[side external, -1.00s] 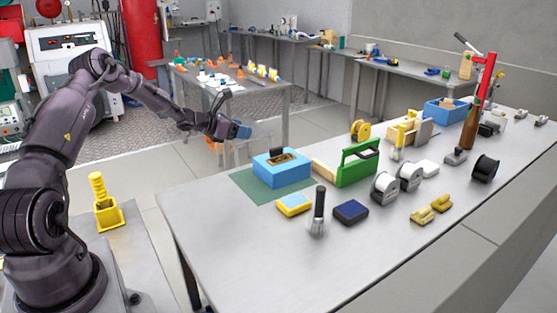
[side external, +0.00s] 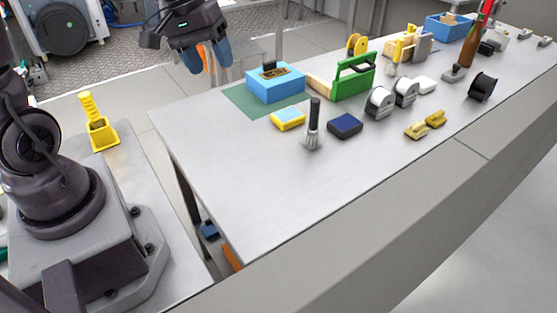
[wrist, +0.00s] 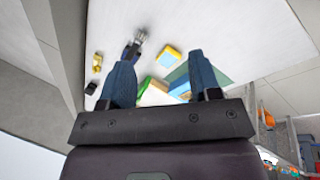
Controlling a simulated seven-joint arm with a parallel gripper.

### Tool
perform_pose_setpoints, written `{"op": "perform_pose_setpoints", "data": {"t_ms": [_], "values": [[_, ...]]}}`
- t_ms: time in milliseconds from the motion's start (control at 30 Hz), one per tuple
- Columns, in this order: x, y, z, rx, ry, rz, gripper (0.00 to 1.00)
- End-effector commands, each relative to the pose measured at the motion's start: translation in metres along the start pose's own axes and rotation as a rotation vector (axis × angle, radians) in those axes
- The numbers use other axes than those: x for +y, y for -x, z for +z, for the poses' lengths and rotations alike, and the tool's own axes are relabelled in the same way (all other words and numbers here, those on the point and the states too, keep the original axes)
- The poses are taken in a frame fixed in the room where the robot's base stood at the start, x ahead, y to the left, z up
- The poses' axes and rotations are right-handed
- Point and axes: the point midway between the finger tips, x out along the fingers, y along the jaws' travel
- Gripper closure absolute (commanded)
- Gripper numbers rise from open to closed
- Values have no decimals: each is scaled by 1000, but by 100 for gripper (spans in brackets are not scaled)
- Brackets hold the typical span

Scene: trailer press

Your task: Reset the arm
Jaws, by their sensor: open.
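My gripper (side external: 209,56) hangs in the air near the table's far left corner, to the left of the blue box (side external: 275,86). Its two blue fingers point down, stand apart and hold nothing. In the wrist view my gripper (wrist: 162,82) also shows spread fingers, with the tabletop beyond them. Most of my arm between base and wrist is out of the side view.

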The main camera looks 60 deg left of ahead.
Motion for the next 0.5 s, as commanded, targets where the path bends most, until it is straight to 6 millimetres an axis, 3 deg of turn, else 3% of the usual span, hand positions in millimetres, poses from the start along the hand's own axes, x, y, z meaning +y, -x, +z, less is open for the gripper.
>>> {"op": "perform_pose_setpoints", "data": {"t_ms": [33, 200, 300, 500], "values": [[2, 12, 20, 24, -107, -42, 43], [-4, 42, 73, 105, -414, -158, 43], [-6, 55, 98, 169, -553, -187, 43], [3, 76, 128, 293, -710, -134, 43]]}}
